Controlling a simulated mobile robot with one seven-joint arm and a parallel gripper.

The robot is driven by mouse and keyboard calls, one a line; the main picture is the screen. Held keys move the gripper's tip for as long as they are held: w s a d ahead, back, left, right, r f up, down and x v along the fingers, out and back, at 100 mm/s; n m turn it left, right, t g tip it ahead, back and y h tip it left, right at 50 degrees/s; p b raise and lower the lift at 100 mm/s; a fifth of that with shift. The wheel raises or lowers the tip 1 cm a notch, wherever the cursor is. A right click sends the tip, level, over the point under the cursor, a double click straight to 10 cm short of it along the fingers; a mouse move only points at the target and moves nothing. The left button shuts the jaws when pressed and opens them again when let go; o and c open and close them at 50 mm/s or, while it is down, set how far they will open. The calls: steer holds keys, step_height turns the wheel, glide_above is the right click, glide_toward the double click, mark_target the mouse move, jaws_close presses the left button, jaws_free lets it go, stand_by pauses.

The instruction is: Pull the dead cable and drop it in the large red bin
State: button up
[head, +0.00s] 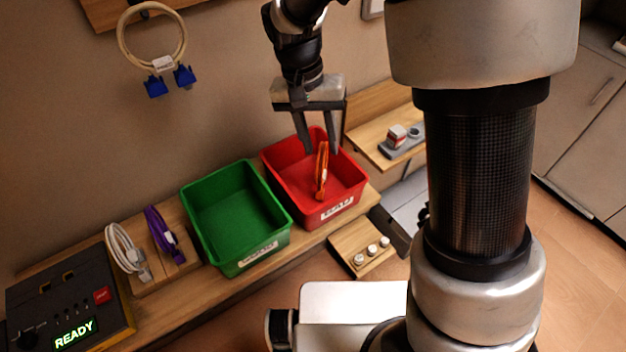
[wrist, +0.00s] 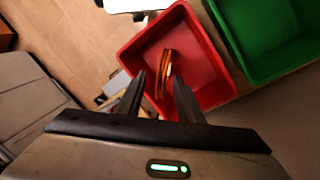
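An orange cable bundle (head: 321,171) shows over the inside of the red bin (head: 351,193). It appears upright; I cannot tell whether it rests on the bin floor or is in the air. My gripper (head: 322,152) points down above the bin, with its fingers spread and open. In the wrist view, the cable (wrist: 166,74) lies beyond and between the fingertips (wrist: 160,85), with a gap on each side, over the red bin (wrist: 204,88). The red bin has a white label on its front, too small to read surely.
A green bin (head: 237,217) stands left of the red one. A white cable (head: 124,249) and a purple cable (head: 163,234) lie beside the tester (head: 68,303), which reads READY. A cable with blue plugs (head: 155,50) hangs on the wall. A small shelf (head: 376,147) is at right.

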steer(key=a+r, duration=0.3)
steer(key=r, duration=1.4)
steer(key=shift+w+p, duration=0.3)
steer(key=shift+p, duration=0.05)
steer(key=shift+a, duration=0.1)
steer(key=s+d+n+t+y, duration=0.2)
steer(key=s+d+t, duration=0.4)
steer(key=s+d, duration=1)
steer(key=shift+s, duration=0.3)
